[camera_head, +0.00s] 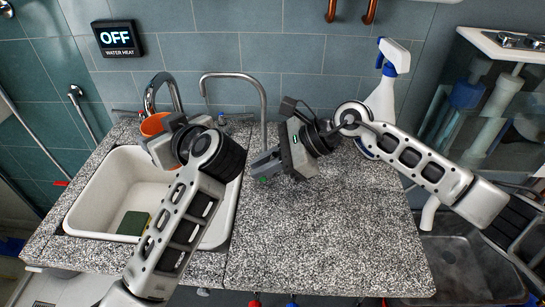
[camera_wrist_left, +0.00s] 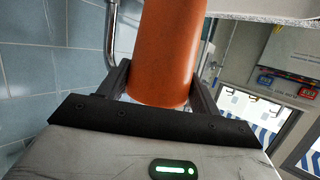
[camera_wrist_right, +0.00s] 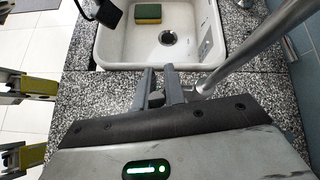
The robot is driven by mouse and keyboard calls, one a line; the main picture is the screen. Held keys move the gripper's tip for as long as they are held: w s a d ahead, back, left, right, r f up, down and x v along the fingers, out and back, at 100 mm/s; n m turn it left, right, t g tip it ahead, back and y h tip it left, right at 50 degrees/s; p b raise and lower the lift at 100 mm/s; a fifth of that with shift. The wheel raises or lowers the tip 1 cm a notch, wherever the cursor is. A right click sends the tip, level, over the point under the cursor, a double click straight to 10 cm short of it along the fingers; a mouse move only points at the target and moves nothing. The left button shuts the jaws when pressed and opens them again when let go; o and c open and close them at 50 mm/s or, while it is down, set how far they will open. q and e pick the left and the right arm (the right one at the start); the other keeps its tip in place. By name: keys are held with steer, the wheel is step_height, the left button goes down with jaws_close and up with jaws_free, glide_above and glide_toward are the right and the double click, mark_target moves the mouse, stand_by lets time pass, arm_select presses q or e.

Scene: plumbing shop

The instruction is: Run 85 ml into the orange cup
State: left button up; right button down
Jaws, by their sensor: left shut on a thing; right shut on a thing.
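The orange cup (camera_head: 152,125) is at the back left of the sink, by the curved chrome faucet (camera_head: 160,88). My left gripper (camera_head: 158,140) is shut around it; the left wrist view shows the cup (camera_wrist_left: 166,50) between both fingers. A thin, tall grey faucet (camera_head: 240,77) rises right of the sink. My right gripper (camera_head: 260,165) is low over the counter at the foot of this faucet. In the right wrist view its fingers (camera_wrist_right: 160,82) are closed on a small dark grey part (camera_wrist_right: 156,99), perhaps a tap handle, mostly hidden. I see no running water.
The white sink (camera_head: 95,195) holds a green sponge (camera_head: 133,223), seen yellow and green in the right wrist view. A white spray bottle (camera_head: 383,98) stands behind my right arm. The speckled counter (camera_head: 320,245) is clear in front. A wall display (camera_head: 116,38) reads OFF, WATER HEAT.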

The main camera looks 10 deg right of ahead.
arm_select(q)
steer(key=shift+r+p, duration=0.35)
steer(key=shift+r, duration=0.15)
arm_select(e)
steer(key=shift+w+a+h, duration=0.1)
steer(key=shift+a+h, duration=0.05)
steer(key=shift+h, duration=0.35)
steer(key=c, duration=1.5)
jaws_free()
arm_select(q)
step_height(320, 180, down, 2)
steer(key=shift+f+b, duration=0.1)
steer(key=shift+b, duration=1)
arm_select(e)
steer(key=shift+v, duration=6)
steer(key=shift+w+r, duration=0.1)
steer(key=shift+w, duration=0.05)
